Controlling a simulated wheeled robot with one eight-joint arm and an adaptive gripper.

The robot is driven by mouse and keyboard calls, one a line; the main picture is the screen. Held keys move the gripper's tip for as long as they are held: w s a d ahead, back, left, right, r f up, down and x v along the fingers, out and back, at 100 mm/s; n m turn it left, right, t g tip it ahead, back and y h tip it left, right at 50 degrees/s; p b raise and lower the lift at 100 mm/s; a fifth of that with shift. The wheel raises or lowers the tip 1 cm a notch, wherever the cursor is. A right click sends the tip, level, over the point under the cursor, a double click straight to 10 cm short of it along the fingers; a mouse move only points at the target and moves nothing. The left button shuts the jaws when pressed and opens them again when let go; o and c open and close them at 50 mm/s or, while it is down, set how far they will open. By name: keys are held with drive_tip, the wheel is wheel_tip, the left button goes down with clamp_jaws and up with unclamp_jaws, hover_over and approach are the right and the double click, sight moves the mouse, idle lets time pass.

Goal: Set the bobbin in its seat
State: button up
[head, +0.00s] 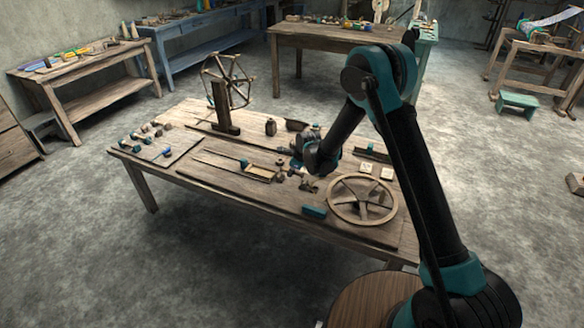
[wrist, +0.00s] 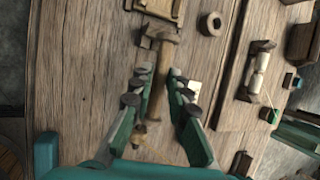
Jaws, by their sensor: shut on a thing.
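A brown wooden bobbin (wrist: 158,92) lies between the two fingers of my gripper (wrist: 163,76) in the wrist view. Its wide end points up in the picture and a small brass-coloured piece (wrist: 139,132) shows near its lower end. My gripper is shut on the bobbin. The wide end is close to a wooden frame (wrist: 162,10) at the top edge; I cannot tell whether they touch. In the head view my gripper (head: 308,172) is low over the worktable (head: 232,192). The bobbin is too small to make out there, and I cannot identify its seat.
A spoked wooden wheel (head: 362,200) lies right of my gripper, with a teal block (head: 314,211) beside it. An upright spoked wheel (head: 228,80) stands on the table's far side. The wrist view shows a wooden ring (wrist: 211,24) and a pale wound spool (wrist: 259,68).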

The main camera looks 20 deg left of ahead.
drive_tip(key=shift+f, duration=2.1)
drive_tip(key=o, duration=0.8)
drive_tip(key=shift+r, duration=0.1)
drive_tip(key=v, duration=1.1)
drive_tip(key=shift+s+d+r, duration=0.15)
drive_tip(key=shift+d+r, duration=0.1)
drive_tip(key=shift+r, duration=0.1)
